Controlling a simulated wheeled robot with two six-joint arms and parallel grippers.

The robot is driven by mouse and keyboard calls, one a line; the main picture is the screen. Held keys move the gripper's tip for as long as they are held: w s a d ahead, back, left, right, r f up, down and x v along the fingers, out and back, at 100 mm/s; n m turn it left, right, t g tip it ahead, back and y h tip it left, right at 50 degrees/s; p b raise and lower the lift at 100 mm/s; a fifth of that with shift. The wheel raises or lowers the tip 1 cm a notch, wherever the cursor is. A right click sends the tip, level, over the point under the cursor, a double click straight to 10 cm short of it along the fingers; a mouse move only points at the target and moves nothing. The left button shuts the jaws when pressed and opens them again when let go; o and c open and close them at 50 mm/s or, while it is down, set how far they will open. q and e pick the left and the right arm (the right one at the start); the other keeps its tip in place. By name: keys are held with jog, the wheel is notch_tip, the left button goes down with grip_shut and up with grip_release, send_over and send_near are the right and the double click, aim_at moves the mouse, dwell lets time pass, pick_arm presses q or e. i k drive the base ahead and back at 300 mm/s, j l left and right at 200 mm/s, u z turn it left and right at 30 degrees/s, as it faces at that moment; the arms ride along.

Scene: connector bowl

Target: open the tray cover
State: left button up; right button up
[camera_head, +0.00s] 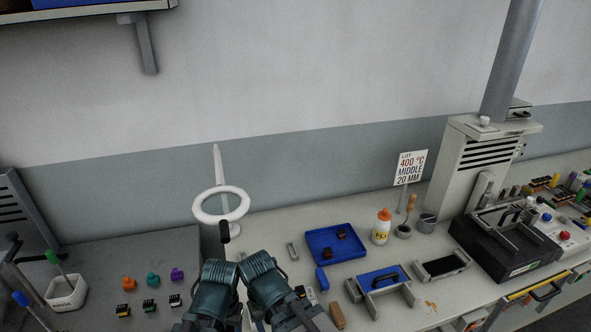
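A grey frame (351,290) right of centre on the bench holds a blue panel (370,279) with a grey handle bar over it; it looks like a tray with its cover lying on it, but I cannot be sure. To its right is a flat black-and-grey tray (458,263) with a raised grey edge. My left gripper (217,272) and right gripper (261,266) show as teal ribbed bodies close together at the bottom centre. Both are left of the blue panel and apart from it. I cannot make out their fingers or anything held.
An open blue tray (318,254) with small brown parts lies behind the blue panel. A black box (484,244) with handles is at right. A white ring on a stand (196,212) rises behind my grippers. Small coloured connectors (152,279) lie at left.

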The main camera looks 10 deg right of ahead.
aim_at(385, 278)
jog(key=k+l+z, duration=0.2)
jog(key=l, duration=0.25)
jog(key=l+z, duration=0.15)
jog(key=l, duration=0.3)
jog(key=l+z, duration=0.2)
jog(key=l, duration=0.25)
jog(key=k, duration=0.05)
